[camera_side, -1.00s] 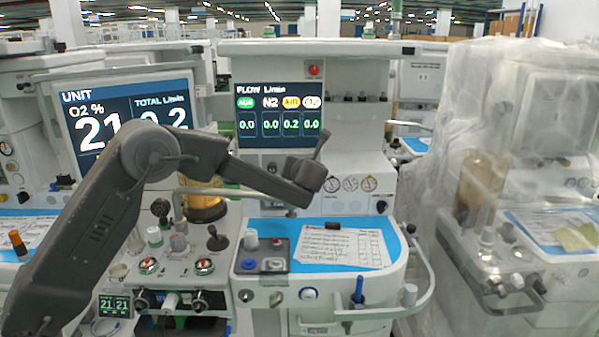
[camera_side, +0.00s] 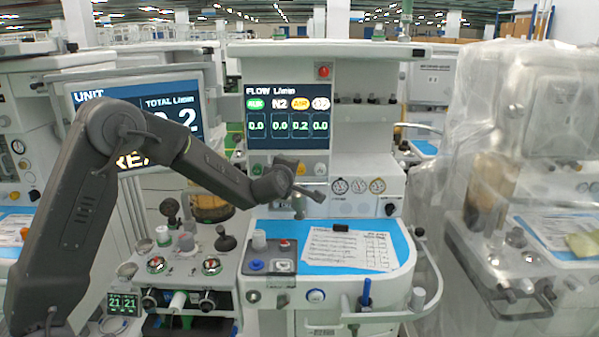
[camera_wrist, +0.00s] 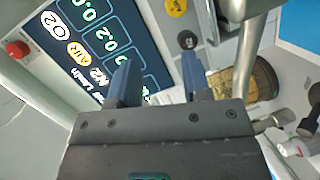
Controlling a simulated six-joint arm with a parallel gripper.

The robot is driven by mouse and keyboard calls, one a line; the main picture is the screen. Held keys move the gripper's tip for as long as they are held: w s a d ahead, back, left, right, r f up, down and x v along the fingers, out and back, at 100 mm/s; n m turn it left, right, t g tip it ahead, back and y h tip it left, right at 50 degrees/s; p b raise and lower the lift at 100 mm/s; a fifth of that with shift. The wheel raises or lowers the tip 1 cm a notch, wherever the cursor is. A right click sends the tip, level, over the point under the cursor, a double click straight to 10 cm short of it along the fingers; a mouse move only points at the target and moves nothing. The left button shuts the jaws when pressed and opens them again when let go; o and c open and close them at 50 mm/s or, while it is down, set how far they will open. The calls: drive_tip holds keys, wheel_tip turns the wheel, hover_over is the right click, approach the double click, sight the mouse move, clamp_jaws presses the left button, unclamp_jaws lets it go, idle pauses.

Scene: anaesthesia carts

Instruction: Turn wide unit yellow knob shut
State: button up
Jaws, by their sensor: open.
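The wide unit (camera_side: 390,62) stands in the middle of the side view, with its flow screen (camera_side: 288,112) reading 0.0, 0.0, 0.2, 0.0. A round yellow piece (camera_wrist: 176,7) shows at the top of the wrist view, below the flow screen, close to a black knob (camera_wrist: 187,40). I cannot tell whether the yellow piece is the knob or its label. In the side view a small yellow spot (camera_side: 300,169) shows just above my gripper (camera_side: 318,193). My gripper is open; its blue fingers (camera_wrist: 160,75) have nothing visible between them. It is in front of the panel under the screen.
A metal pipe (camera_wrist: 247,65) and an amber canister (camera_wrist: 262,85) lie to the right in the wrist view. A blue-topped desk (camera_side: 395,250) with a paper sheet (camera_side: 345,248) lies below my gripper. A plastic-covered unit (camera_side: 500,150) stands at the right.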

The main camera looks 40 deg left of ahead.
sight(299, 170)
drive_tip(key=w+a+f+m, duration=0.1)
drive_tip(key=w+a+m, duration=0.1)
drive_tip(key=w, duration=0.1)
drive_tip(key=w+a+f+m+h, duration=0.1)
drive_tip(key=w+a+f+m, duration=0.1)
drive_tip(key=w, duration=0.1)
drive_tip(key=w+a+f+m, duration=0.2)
drive_tip(key=w, duration=0.1)
drive_tip(key=shift+w+a+h, duration=0.15)
drive_tip(key=shift+w+h, duration=0.15)
drive_tip(key=shift+w, duration=0.1)
drive_tip(key=c, duration=0.6)
drive_tip(key=shift+c, duration=0.2)
drive_tip(key=shift+m, duration=0.5)
